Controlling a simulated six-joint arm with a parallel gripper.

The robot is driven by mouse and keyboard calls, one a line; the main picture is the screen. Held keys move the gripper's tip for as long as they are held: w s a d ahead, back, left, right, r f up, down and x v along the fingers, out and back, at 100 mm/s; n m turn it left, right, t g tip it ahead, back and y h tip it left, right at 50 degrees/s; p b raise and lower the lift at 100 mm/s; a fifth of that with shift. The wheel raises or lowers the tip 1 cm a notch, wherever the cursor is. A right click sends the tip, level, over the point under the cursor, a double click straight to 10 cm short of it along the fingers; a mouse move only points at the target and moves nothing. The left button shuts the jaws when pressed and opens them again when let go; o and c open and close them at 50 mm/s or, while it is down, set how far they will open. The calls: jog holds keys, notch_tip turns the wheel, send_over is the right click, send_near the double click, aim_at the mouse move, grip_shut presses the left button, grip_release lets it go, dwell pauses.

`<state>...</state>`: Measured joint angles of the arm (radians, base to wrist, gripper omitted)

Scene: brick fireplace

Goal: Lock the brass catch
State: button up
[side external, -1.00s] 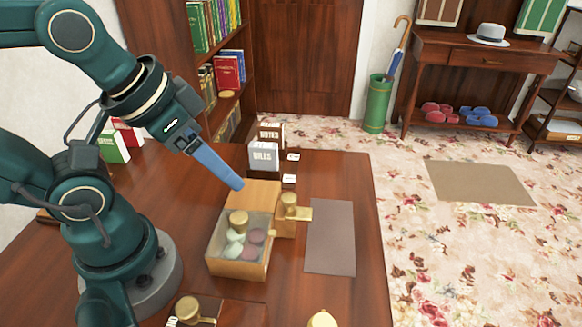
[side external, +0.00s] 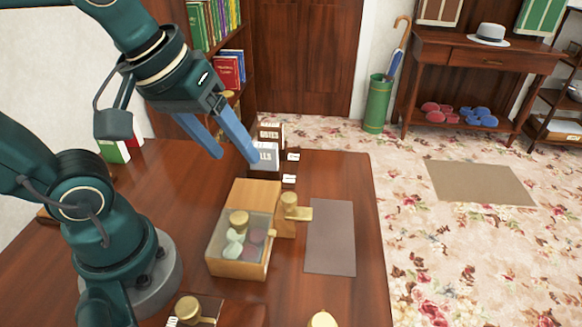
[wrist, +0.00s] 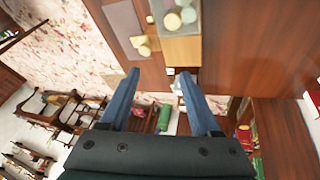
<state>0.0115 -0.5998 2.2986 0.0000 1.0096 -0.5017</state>
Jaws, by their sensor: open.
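No part of the catch is touched.
White "BILLS" (side external: 265,157) and "NOTES" (side external: 271,132) holders stand behind the box, close to my fingers in the picture. A grey mat (side external: 330,237) lies right of the catch. Another brass fitting (side external: 190,310) is at the front edge. The table's right side is mostly clear.

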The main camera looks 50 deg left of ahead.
aim_at(289, 197)
jog(key=w+f+n+g, duration=0.1)
jog(key=w+n, duration=0.1)
jog(key=w+d+f+n+g, duration=0.1)
jog(key=w+f+n+g, duration=0.1)
jog(key=w, duration=0.1)
jog(key=w+d+f+n+g, duration=0.1)
jog(key=w+n, duration=0.1)
jog(key=w, duration=0.1)
jog(key=shift+w+d+f+g, duration=0.15)
jog(key=shift+d+f+g, duration=0.1)
jog(key=shift+g, duration=0.05)
jog(key=shift+d+f, duration=0.1)
jog(key=shift+f, duration=2.85)
grip_shut()
